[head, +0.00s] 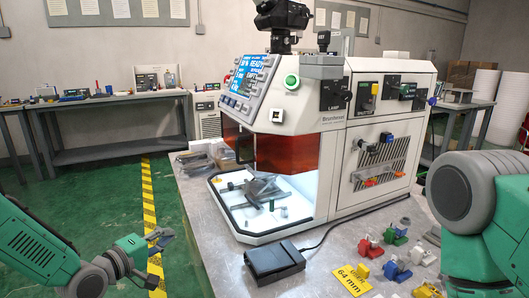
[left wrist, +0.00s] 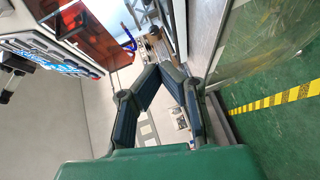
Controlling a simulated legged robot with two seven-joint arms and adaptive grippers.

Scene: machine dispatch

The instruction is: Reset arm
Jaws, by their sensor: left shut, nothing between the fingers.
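My left gripper (head: 160,241) is at the lower left in the head view, above the green floor and to the left of the metal table. It is shut and empty. In the left wrist view its fingers (left wrist: 159,74) come together at the tips with nothing between them. My left arm comes in from the lower left corner. My right arm shows at the right edge of the head view, but its gripper is out of view.
A white machine (head: 383,140) with an orange window and lit tray stands on the metal table (head: 210,230). A black pedal (head: 274,262), a yellow 64 mm label (head: 353,279) and several coloured parts lie in front. Yellow floor tape (head: 149,210) runs left of the table.

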